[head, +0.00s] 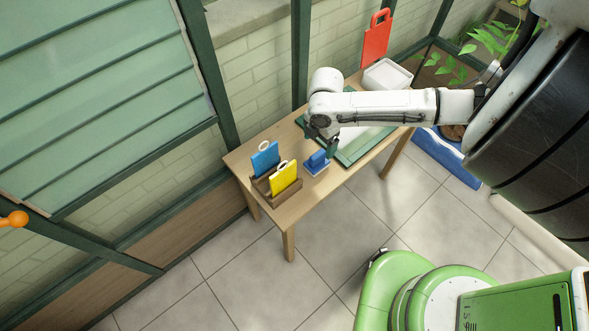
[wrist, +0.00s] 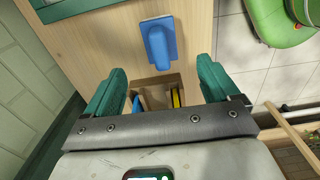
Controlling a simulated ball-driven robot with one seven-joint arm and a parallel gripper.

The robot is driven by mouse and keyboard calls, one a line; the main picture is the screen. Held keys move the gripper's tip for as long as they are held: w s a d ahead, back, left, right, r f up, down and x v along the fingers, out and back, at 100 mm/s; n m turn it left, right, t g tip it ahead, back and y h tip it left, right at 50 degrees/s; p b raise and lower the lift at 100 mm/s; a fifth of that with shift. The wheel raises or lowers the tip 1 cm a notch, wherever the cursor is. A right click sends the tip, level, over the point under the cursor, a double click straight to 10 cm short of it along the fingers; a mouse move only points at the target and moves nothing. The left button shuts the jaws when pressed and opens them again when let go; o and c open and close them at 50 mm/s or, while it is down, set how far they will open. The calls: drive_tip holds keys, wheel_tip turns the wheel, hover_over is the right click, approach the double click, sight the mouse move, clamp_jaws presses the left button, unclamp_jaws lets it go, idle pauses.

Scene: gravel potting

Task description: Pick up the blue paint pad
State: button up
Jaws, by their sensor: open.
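The blue paint pad (head: 316,162) lies on the wooden table in the head view, between the green-framed panel and a small wooden holder. In the wrist view the paint pad (wrist: 160,42) lies flat, just beyond my fingertips and centred between them in the picture. My gripper (wrist: 162,78) is open and empty, its two green fingers spread wide. In the head view my gripper (head: 328,143) is above the table, close to the pad and partly hidden by my wrist. It does not touch the pad in the wrist view.
The wooden holder (head: 262,187) carries a blue plate (head: 265,158) and a yellow plate (head: 283,179), each with a ring handle. The green-framed panel (head: 346,161) lies under my arm. A white tray (head: 387,75) and a red handled plate (head: 376,42) are at the table's far end.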

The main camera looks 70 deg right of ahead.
sight(316, 154)
drive_tip(key=shift+w+f, duration=0.25)
drive_tip(key=shift+f, duration=0.05)
wheel_tip(316, 154, down, 4)
drive_tip(key=shift+r, duration=0.15)
drive_tip(key=shift+s+f, duration=0.15)
drive_tip(key=shift+f, duration=1.45)
drive_tip(key=shift+s+f, duration=0.15)
drive_tip(key=shift+f, duration=1.4)
drive_tip(key=c, duration=1.2)
drive_tip(key=shift+c, duration=0.2)
drive_tip(key=shift+r, duration=0.2)
